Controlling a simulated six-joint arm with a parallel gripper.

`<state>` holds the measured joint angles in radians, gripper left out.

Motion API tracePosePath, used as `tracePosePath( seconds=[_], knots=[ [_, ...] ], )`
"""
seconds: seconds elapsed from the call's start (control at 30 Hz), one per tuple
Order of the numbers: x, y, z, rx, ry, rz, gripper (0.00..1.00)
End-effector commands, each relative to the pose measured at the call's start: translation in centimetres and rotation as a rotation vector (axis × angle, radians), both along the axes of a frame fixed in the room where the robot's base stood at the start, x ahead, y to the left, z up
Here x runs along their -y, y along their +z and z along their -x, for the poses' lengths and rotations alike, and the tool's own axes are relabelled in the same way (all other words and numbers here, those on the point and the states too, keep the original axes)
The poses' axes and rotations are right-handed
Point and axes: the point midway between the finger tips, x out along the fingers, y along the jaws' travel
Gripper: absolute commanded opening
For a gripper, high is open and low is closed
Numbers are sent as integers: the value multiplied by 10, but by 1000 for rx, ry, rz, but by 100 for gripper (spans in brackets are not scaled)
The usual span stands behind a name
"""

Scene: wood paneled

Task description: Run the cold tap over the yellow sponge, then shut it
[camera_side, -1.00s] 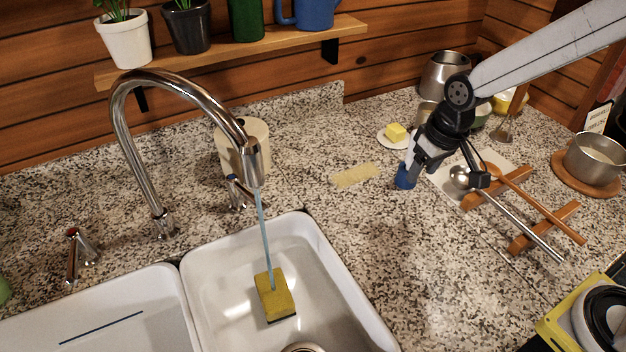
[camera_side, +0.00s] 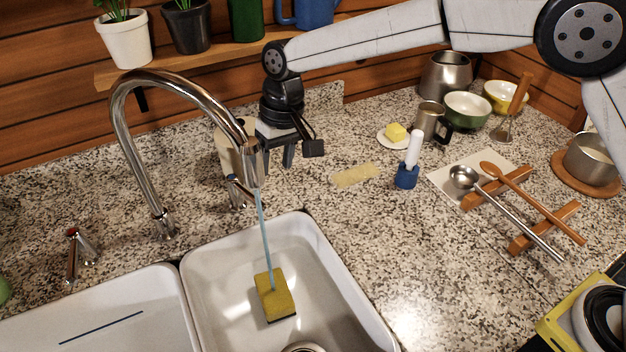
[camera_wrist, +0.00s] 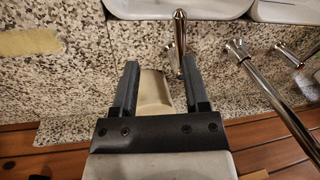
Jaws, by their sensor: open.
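A thin stream of water (camera_side: 266,235) runs from the chrome spout (camera_side: 135,140) onto the yellow sponge (camera_side: 274,297) in the right sink basin (camera_side: 340,285). The blue-marked cold tap handle (camera_side: 237,192) stands behind that basin. My gripper (camera_side: 277,160) is open and empty above the counter, behind and right of the cold handle. In the wrist view, my gripper (camera_wrist: 160,64) has its fingers spread, with the cold handle (camera_wrist: 179,42) beyond them, nearer the right finger. It appears apart from both fingers. The sponge is not in the wrist view.
A beige canister (camera_side: 223,150) stands close behind the cold handle, partly hidden by the spout and gripper. The red-marked hot tap (camera_side: 76,255) is at left. A shelf (camera_side: 225,48) with pots hangs behind. A blue holder (camera_side: 406,178) stands on the counter.

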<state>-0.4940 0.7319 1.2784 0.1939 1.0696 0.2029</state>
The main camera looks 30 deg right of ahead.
Motion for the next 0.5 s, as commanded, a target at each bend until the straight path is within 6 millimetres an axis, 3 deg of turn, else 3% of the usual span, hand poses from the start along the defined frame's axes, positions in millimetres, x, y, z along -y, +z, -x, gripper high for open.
tracePosePath(
  seconds=[0.2,0.5],
  knots=[
    [-24,1,0,-19,22,-8,58],
    [-25,-2,1,-21,23,-9,58]
  ],
)
